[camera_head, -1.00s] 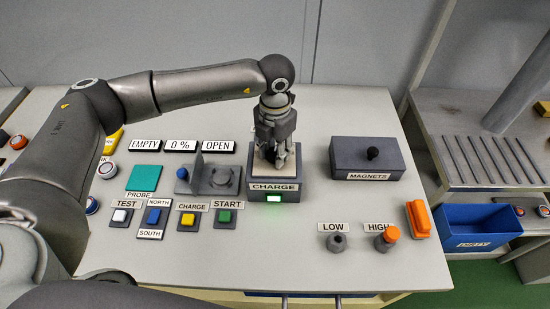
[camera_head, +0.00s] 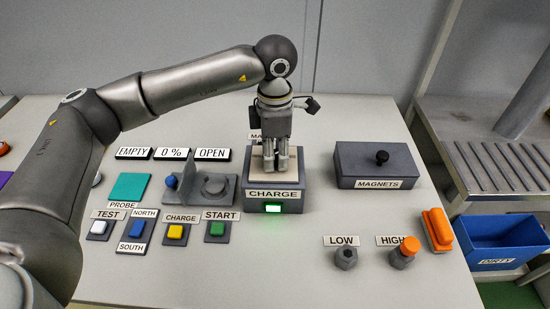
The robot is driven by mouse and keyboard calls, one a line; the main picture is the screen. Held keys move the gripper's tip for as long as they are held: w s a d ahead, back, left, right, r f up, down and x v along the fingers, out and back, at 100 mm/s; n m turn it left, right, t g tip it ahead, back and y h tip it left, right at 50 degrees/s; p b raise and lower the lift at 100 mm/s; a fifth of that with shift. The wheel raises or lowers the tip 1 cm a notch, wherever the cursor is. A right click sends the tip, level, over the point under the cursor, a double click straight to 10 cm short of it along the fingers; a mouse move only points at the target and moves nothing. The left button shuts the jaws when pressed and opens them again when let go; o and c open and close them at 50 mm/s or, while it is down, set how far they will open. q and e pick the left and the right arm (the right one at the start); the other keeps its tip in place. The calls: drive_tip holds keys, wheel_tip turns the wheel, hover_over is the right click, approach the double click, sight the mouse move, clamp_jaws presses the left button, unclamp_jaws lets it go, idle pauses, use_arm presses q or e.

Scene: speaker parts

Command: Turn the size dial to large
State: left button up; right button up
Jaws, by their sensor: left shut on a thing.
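My left gripper (camera_head: 276,169) points straight down at the CHARGE station (camera_head: 291,182), a dark box with a pale top and a lit green lamp. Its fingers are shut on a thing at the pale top. The fingers hide that thing, and I cannot make out what it is. A label behind the gripper is mostly covered; only "MA" shows. No dial marked for size can be read in view. My right gripper is not in view.
A grey fixture (camera_head: 228,190) with an upright plate and round part stands left of the station. Several labelled buttons are in front of it. The MAGNETS box (camera_head: 352,170) stands right, with LOW (camera_head: 346,258) and HIGH (camera_head: 402,256) posts nearer. The front middle is clear.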

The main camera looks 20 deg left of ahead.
sight(274, 154)
use_arm(q)
drive_tip(key=shift+r+m, duration=0.1)
drive_tip(key=shift+m, duration=0.3)
drive_tip(key=o, duration=1)
drive_tip(key=shift+o, duration=0.2)
wheel_tip(274, 154, up, 12)
